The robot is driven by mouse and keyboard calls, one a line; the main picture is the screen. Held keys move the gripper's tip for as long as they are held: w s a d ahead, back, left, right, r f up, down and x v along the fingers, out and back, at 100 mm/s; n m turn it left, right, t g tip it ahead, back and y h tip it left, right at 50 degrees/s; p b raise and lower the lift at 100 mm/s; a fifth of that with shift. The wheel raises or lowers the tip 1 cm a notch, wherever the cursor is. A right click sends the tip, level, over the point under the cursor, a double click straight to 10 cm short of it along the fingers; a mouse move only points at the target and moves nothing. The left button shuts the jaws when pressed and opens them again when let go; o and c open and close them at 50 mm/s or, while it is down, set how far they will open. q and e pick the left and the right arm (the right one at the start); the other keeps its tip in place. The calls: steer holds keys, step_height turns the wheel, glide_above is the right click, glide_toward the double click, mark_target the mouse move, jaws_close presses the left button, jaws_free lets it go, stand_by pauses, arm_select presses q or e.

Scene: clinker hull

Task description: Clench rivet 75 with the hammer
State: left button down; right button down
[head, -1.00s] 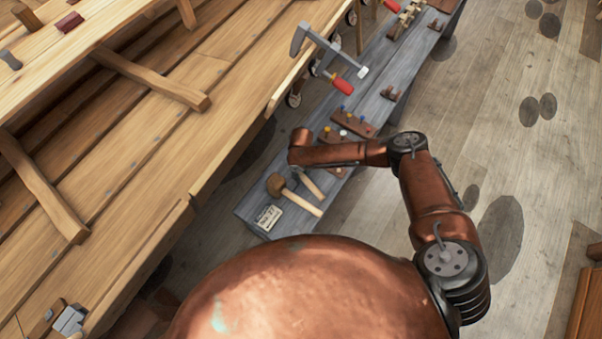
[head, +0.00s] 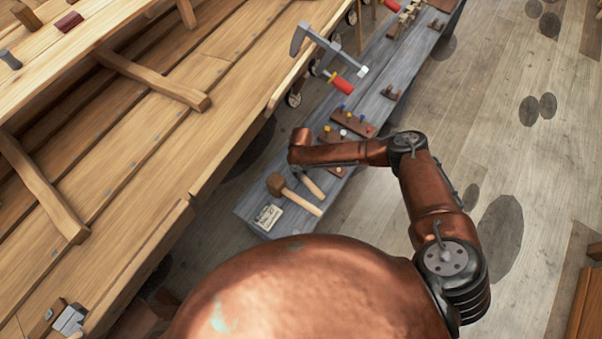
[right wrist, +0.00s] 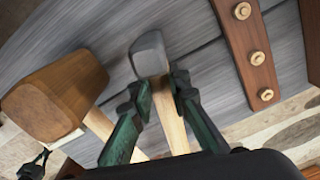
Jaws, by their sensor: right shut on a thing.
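The hammer (right wrist: 149,53) has a grey steel head and a pale wooden handle. It lies over the grey bench in the right wrist view. My right gripper (right wrist: 160,88) is shut on its handle just below the head, one green finger on each side. In the head view my right wrist hangs over the bench and mostly hides the gripper and hammer. Small grey rivets dot the hull planks (head: 120,165); I cannot tell which is rivet 75. My left gripper is out of view.
A wooden mallet (head: 277,184) lies close beside the hammer; its block head (right wrist: 55,95) is left of my fingers. A written card (head: 268,217), a pegged rack (head: 352,121) and a red-handled clamp (head: 327,48) are also on the bench side. Floor right is open.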

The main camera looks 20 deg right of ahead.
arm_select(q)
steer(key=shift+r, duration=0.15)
arm_select(e)
steer(key=shift+w+r, duration=0.1)
steer(key=shift+r, duration=0.1)
arm_select(q)
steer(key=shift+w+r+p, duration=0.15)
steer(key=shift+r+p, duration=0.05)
steer(key=shift+p, duration=0.1)
arm_select(e)
steer(key=shift+r, duration=0.45)
